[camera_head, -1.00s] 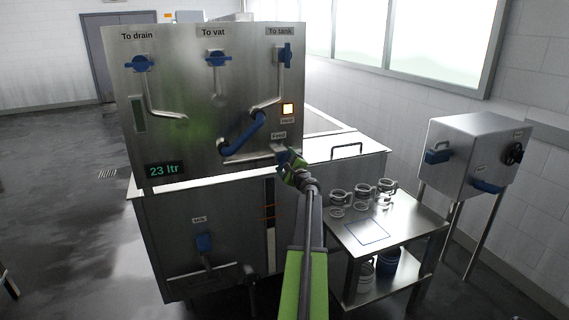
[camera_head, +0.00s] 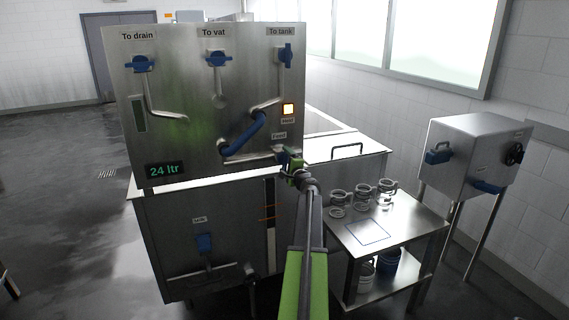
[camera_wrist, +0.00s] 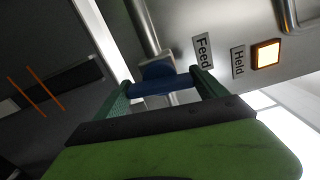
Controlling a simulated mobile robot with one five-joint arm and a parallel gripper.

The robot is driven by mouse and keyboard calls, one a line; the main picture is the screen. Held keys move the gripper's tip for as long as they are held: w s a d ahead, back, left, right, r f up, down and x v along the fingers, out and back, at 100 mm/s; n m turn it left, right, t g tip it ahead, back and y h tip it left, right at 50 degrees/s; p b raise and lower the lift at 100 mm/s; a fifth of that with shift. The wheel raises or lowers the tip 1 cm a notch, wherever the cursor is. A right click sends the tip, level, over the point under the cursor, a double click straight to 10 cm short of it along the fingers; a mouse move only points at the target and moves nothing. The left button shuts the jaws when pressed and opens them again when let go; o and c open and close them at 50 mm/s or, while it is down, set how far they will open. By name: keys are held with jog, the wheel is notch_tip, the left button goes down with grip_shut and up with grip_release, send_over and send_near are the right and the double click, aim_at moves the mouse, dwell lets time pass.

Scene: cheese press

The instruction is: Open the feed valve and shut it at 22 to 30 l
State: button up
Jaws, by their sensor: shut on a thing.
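The feed valve's blue handle (camera_wrist: 163,87) sits on the steel panel below the "Feed" label (camera_wrist: 203,51). In the wrist view it lies across the gap between my two green fingers, roughly crosswise to the steel pipe (camera_wrist: 142,25) that meets the valve. My gripper (camera_wrist: 162,90) is shut on it. In the head view my gripper (camera_head: 295,168) is at the panel's lower right corner and hides much of the handle. The green display (camera_head: 165,170) reads 24 ltr. The "Held" lamp (camera_head: 288,109) glows orange-white.
Blue handles stand at "To drain" (camera_head: 140,63), "To vat" (camera_head: 216,59) and "To tank" (camera_head: 287,56). A blue hose (camera_head: 242,137) curves across the panel. Open floor lies at left.

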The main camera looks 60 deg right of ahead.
jog(key=shift+n, duration=0.6)
jog(key=o, duration=1.3)
jog(key=shift+s+a, duration=0.15)
jog(key=shift+s, duration=0.05)
jog(key=v, duration=1.7)
jog(key=shift+w, duration=0.25)
